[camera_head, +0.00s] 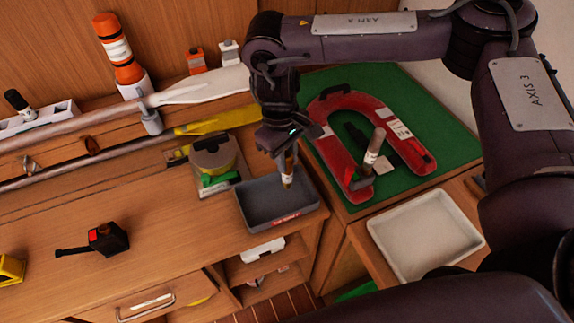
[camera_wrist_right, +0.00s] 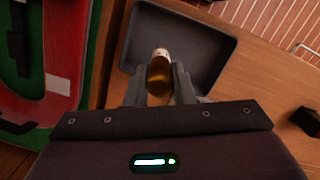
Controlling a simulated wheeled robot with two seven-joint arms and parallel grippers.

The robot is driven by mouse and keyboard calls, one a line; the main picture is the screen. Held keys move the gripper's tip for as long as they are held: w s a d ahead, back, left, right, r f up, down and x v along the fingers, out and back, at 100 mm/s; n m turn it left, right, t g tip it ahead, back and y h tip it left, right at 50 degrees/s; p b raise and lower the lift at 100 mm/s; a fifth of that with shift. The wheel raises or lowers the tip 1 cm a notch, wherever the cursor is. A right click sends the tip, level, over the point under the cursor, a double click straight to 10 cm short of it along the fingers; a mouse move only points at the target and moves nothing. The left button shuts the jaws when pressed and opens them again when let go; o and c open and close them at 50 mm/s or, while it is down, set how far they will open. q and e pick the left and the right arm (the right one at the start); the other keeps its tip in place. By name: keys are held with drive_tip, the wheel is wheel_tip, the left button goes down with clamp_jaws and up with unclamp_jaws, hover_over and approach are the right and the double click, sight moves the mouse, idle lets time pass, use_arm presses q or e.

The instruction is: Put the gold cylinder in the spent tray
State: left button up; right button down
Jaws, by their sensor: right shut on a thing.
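The gold cylinder (camera_wrist_right: 159,76) is held between the fingers of my right gripper (camera_wrist_right: 158,88) in the right wrist view. In the head view the right gripper (camera_head: 284,155) points down and the cylinder (camera_head: 287,176) hangs over the dark grey tray (camera_head: 252,222), which has a red label on its front. I cannot read that label clearly. The tray also shows in the wrist view (camera_wrist_right: 215,50), and its inside looks empty. I cannot tell whether the cylinder touches the tray floor. My left gripper is not in view.
A red U-shaped thing (camera_head: 330,150) lies on a green mat (camera_head: 440,122) right of the tray. A white tray (camera_head: 425,235) stands at the lower right. A yellow tape dispenser (camera_head: 215,160) is just left of the grey tray.

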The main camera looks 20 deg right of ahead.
wheel_tip(320, 180, down, 3)
drive_tip(key=shift+s+r, duration=0.1)
drive_tip(key=shift+r, duration=0.05)
drive_tip(key=shift+f, duration=0.35)
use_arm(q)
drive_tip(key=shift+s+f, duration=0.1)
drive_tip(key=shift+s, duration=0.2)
use_arm(e)
drive_tip(key=c, duration=1.2)
unclamp_jaws()
drive_tip(key=shift+f, duration=0.15)
drive_tip(key=shift+c, duration=0.2)
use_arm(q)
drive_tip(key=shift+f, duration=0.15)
use_arm(e)
wheel_tip(320, 180, up, 12)
drive_tip(key=w, duration=0.1)
drive_tip(key=shift+w+a, duration=0.25)
drive_tip(key=shift+a, duration=0.1)
